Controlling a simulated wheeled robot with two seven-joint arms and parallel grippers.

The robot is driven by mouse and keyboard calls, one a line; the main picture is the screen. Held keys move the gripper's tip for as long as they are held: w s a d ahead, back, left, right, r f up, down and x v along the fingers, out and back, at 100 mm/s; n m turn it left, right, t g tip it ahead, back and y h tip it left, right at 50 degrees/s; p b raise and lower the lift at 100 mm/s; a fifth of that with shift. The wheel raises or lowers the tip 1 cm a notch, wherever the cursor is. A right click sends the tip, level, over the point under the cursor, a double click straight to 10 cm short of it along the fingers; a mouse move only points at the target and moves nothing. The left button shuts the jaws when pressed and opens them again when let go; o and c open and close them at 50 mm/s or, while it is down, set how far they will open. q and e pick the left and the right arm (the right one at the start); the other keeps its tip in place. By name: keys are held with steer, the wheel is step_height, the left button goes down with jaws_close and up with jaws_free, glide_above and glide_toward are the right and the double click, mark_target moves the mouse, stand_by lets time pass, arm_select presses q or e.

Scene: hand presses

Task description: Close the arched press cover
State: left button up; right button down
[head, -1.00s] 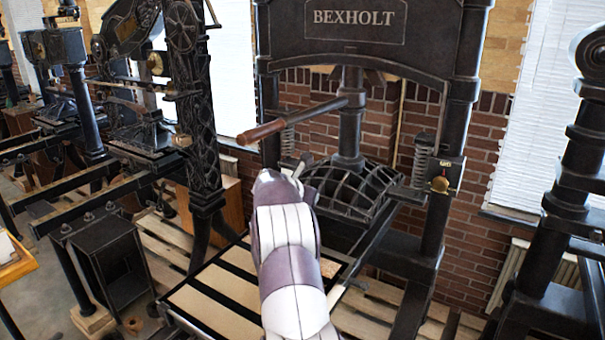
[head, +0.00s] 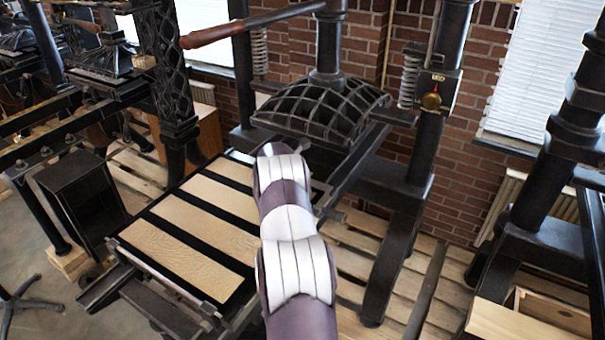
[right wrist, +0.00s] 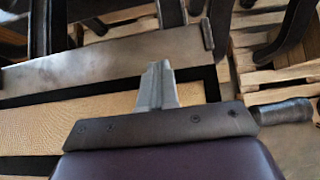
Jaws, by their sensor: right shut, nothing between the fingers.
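The press has a domed black lattice part (head: 322,110) under its central column. In front of it lies a flat black-framed panel with pale wooden strips (head: 200,225). I cannot tell which of these is the cover. My right arm reaches up the head view over the panel's right side, its end just in front of the lattice part. In the right wrist view my right gripper (right wrist: 157,85) is shut and empty. A pale strip and black frame lie beyond its fingers; contact cannot be told. My left gripper is not in view.
A wood-handled lever (head: 215,36) crosses above the lattice part. A short grey cylinder (right wrist: 283,112) is right of my gripper. Another press (head: 545,200) stands at right and more presses at left. Wooden pallets (head: 350,262) lie below.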

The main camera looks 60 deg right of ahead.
steer(key=shift+s+a+f, duration=0.1)
steer(key=shift+s+f, duration=0.05)
steer(key=shift+f, duration=0.5)
steer(key=shift+s+a+f, duration=0.1)
steer(key=shift+a+f, duration=0.05)
steer(key=shift+f, duration=0.15)
steer(key=shift+f+b, duration=0.1)
steer(key=shift+b, duration=0.2)
steer(key=r+p, duration=0.2)
steer(key=r, duration=0.1)
steer(key=r+p, duration=0.1)
steer(key=r, duration=0.1)
steer(key=shift+d+r+p, duration=0.1)
steer(key=shift+d+p, duration=0.25)
steer(key=shift+p, duration=0.05)
step_height(320, 180, up, 11)
steer(key=b, duration=0.1)
steer(key=shift+w+f, duration=0.2)
steer(key=shift+w, duration=0.1)
steer(key=shift+a, duration=0.1)
